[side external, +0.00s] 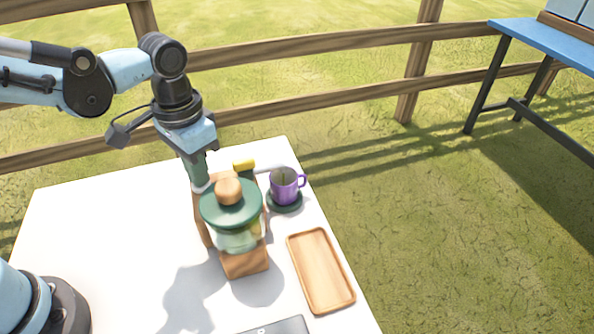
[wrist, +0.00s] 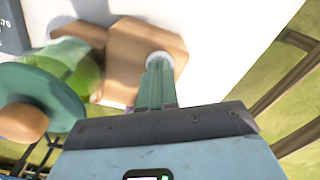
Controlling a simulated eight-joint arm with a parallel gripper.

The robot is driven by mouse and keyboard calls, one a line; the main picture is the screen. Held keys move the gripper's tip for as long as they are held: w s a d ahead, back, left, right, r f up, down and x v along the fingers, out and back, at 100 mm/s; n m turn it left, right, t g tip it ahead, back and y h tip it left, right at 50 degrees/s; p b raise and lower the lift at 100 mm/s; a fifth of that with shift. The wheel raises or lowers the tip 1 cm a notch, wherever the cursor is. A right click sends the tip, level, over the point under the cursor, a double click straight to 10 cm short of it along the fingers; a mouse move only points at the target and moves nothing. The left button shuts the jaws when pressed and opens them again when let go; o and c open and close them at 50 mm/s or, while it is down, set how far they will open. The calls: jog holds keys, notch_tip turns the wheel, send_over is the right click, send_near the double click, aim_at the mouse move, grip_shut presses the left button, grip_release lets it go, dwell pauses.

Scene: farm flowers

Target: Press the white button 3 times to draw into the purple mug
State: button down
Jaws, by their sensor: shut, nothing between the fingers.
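A dispenser has a glass jar with a green lid (side external: 232,204) and wooden knob on a wooden base (side external: 245,262). The purple mug (side external: 287,187) stands upright on a green coaster (side external: 285,208) beside the dispenser, near the end of a pale spout. My gripper (side external: 199,178) is shut and empty, pointing down behind the jar. In the wrist view the white button (wrist: 163,61) sits on a wooden block, right at my fingertips (wrist: 159,68). I cannot tell whether they touch it. In the side view the button is mostly hidden by the fingers and jar.
A yellow piece (side external: 243,165) sits by the spout. An empty wooden tray (side external: 321,270) lies right of the dispenser on the white table (side external: 110,225). A dark flat device (side external: 282,326) lies at the front edge. The table's left part is clear.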

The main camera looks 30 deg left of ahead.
jog(key=shift+r, duration=1.2)
jog(key=shift+f, duration=0.1)
dwell(1.9)
jog(key=shift+f, duration=1.1)
jog(key=shift+r, duration=1.2)
jog(key=shift+f, duration=0.2)
dwell(1.8)
